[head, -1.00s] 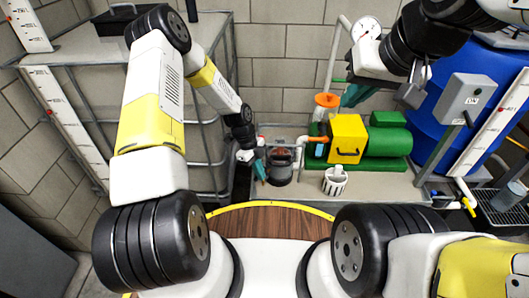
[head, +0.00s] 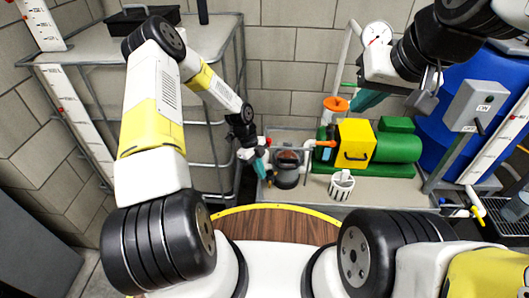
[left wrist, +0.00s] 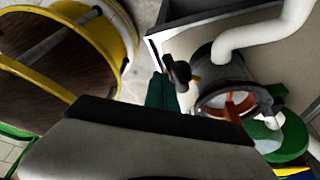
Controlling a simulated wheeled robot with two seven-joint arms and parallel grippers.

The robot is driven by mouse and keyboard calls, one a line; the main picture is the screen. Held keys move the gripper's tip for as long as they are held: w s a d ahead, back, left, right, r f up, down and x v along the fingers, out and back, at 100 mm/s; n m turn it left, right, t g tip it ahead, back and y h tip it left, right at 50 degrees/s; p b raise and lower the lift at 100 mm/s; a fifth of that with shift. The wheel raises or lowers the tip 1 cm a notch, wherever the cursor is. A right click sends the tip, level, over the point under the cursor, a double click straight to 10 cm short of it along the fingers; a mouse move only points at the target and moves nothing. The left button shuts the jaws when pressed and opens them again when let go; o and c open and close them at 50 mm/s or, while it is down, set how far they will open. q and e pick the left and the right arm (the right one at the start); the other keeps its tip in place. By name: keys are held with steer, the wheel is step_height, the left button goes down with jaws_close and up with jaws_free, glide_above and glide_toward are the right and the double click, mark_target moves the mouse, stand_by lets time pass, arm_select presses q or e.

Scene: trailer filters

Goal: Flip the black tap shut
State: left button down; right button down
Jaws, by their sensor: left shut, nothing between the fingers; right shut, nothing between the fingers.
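My left gripper (head: 258,166) is shut and empty, its teal fingers pointing down just left of the grey strainer pot (head: 287,172). In the left wrist view my left gripper (left wrist: 162,90) shows its teal fingertips close together. A small black handle, which looks like the black tap (left wrist: 181,72), is right beside the fingertips there; I cannot tell if they touch. In the head view the tap is too small and hidden to make out clearly. My right gripper (head: 366,98) is shut and empty, high above the yellow and green pump.
The yellow pump box (head: 356,143) and a white slotted basket (head: 341,185) stand right of the strainer pot. A caged tank (head: 190,110) is at the left. A blue drum (head: 440,110) and a grey switch box (head: 472,102) are at the right. White pipes run close by the pot.

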arm_select(q)
steer(key=shift+w, duration=0.1)
stand_by(0.6)
steer(key=v, duration=0.8)
